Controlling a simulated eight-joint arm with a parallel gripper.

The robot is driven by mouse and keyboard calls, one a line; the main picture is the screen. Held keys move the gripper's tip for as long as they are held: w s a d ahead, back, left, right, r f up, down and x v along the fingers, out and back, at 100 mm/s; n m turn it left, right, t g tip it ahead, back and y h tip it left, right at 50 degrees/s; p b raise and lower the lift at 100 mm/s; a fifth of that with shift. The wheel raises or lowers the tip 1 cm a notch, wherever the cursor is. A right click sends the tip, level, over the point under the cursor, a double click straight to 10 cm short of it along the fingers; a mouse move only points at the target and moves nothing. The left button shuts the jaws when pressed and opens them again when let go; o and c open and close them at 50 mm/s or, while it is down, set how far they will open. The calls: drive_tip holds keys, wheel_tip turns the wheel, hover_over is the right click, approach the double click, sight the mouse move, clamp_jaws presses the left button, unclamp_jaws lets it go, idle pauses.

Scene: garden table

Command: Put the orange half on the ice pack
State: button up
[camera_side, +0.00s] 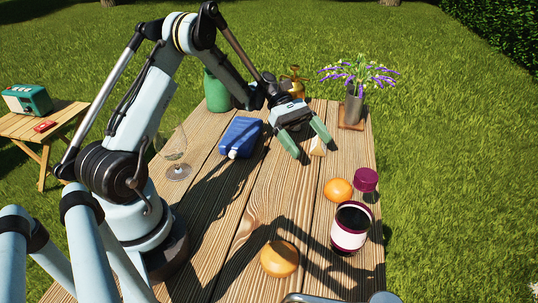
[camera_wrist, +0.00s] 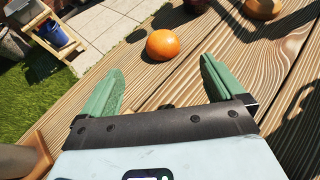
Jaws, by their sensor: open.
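A round orange fruit, which I take for the orange half (camera_side: 338,190), lies on the right part of the table. Its cut face does not show. It also shows as an orange dome (camera_wrist: 162,44) ahead of my jaws in the wrist view. The blue ice pack (camera_side: 240,137) lies flat at the table's middle left, left of my gripper, with a pale cap at its near end. My gripper (camera_side: 304,138) is open, with green fingers above the table, between the ice pack and the orange. In the wrist view my gripper (camera_wrist: 160,82) has nothing between its fingers.
A tan-orange round thing (camera_side: 280,258) lies near the front. A wine glass (camera_side: 173,150) stands left of the ice pack. A flower vase (camera_side: 354,105) and green vessel (camera_side: 215,92) stand farther back.

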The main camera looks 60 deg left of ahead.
drive_tip(key=s+d+r+m+t+y, duration=0.4)
drive_tip(key=s+r+m+y, duration=0.5)
drive_tip(key=m, duration=0.5)
drive_tip(key=s+d+y, duration=0.1)
drive_tip(key=y, duration=0.1)
drive_tip(key=shift+s+m+t+y, duration=0.3)
drive_tip(key=shift+t+y, duration=0.1)
drive_tip(key=shift+o, duration=0.3)
drive_tip(key=s+m+t, duration=0.1)
drive_tip(key=m+y, duration=0.1)
drive_tip(key=m, duration=0.1)
drive_tip(key=shift+s+a+m+t, duration=0.3)
drive_tip(key=shift+s+t, duration=0.05)
drive_tip(key=shift+t, duration=0.05)
